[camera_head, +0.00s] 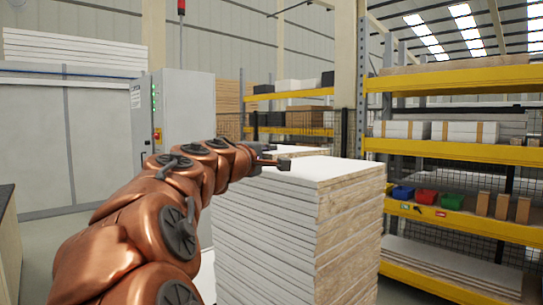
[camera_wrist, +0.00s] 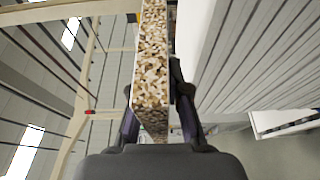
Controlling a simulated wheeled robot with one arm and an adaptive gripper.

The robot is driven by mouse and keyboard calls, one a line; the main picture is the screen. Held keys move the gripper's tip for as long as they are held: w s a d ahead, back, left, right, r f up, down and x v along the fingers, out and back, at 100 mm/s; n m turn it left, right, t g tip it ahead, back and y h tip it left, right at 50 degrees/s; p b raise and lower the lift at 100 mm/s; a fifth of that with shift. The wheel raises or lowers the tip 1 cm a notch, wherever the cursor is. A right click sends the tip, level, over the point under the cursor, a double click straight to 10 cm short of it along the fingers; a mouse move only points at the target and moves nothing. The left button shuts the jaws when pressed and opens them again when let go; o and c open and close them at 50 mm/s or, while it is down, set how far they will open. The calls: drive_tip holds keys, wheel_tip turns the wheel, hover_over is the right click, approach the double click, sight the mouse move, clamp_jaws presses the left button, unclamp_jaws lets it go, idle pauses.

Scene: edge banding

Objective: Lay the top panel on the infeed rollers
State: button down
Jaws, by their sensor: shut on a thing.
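My gripper (camera_head: 279,159) is at the upper left edge of a tall stack of white-faced panels (camera_head: 300,245) in the head view. In the wrist view my gripper (camera_wrist: 155,95) is shut on a panel (camera_wrist: 152,50), with its speckled chipboard edge between the two fingers. The panel stack also fills the right of the wrist view (camera_wrist: 250,55) as grey layered edges. I cannot tell whether the held panel is clear of the panels below it. The infeed rollers cannot be made out in either view.
A yellow-beamed rack (camera_head: 455,150) with boxes and bins stands close to the right of the stack. A grey machine cabinet (camera_head: 185,110) stands behind my arm at the left. A strip of grey floor (camera_head: 45,245) shows at the lower left.

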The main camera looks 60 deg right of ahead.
drive_tip(key=a+r+p, duration=0.5)
drive_tip(key=a+r, duration=0.2)
drive_tip(key=a, duration=0.2)
drive_tip(key=shift+s+r, duration=0.35)
drive_tip(key=shift+w, duration=0.1)
idle(0.6)
